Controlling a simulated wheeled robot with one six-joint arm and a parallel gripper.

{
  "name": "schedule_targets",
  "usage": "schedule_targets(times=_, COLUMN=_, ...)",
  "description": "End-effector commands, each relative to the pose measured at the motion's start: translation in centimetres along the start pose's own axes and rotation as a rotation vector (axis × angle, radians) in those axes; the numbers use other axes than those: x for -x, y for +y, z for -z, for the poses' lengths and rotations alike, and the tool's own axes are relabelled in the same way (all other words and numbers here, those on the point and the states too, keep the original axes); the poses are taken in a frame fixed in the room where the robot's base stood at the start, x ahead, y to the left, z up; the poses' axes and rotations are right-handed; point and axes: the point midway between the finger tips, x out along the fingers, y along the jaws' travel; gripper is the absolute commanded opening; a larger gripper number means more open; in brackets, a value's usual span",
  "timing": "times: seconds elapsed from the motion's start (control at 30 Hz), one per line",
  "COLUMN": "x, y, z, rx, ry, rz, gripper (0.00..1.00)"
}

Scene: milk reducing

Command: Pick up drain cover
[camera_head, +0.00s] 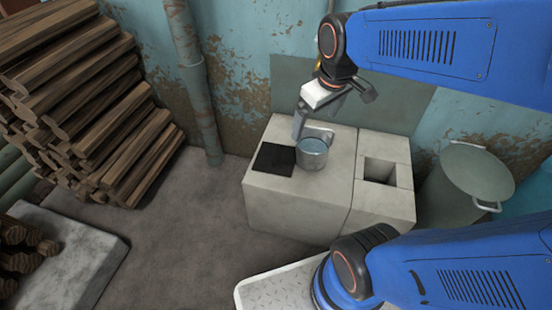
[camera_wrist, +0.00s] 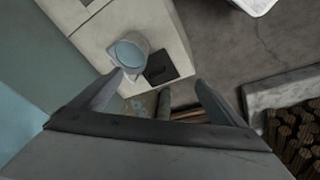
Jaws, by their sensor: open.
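A flat black square plate (camera_head: 274,160) lies on the left part of the pale block's top. It is the only cover-like thing I see, but I cannot tell for sure that it is the drain cover. The plate also shows in the wrist view (camera_wrist: 178,66), with a small raised dark shape on it. A metal pot (camera_head: 312,155) with pale bluish contents stands right beside it, and it shows in the wrist view too (camera_wrist: 129,54). My gripper (camera_head: 317,120) is open and empty above the back of the pot. Its spread fingers (camera_wrist: 160,78) frame the lower foreground in the wrist view.
The pale block (camera_head: 290,215) joins a second block with a square opening (camera_head: 380,170) on the right. A lidded grey bin (camera_head: 470,185) stands further right. Stacked logs (camera_head: 85,95) and a wall pipe (camera_head: 195,90) are at left. The floor (camera_head: 190,235) before the block is clear.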

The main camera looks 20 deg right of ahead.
Motion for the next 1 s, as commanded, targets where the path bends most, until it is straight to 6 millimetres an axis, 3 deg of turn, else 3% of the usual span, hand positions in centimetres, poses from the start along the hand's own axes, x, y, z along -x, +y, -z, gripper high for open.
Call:
schedule_targets(times=0.37, x=-5.8, y=1.3, z=7.3, rx=0.264, ry=-0.101, rz=0.053, gripper=0.94)
schedule_targets(times=0.6, x=-10.6, y=1.7, z=11.4, rx=0.431, ry=-0.157, rz=0.097, gripper=0.94)
schedule_targets(times=0.8, x=-14.9, y=1.8, z=14.2, rx=0.559, ry=-0.197, rz=0.136, gripper=0.94)
schedule_targets(times=1.0, x=-17.6, y=1.8, z=15.6, rx=0.638, ry=-0.218, rz=0.161, gripper=0.94)
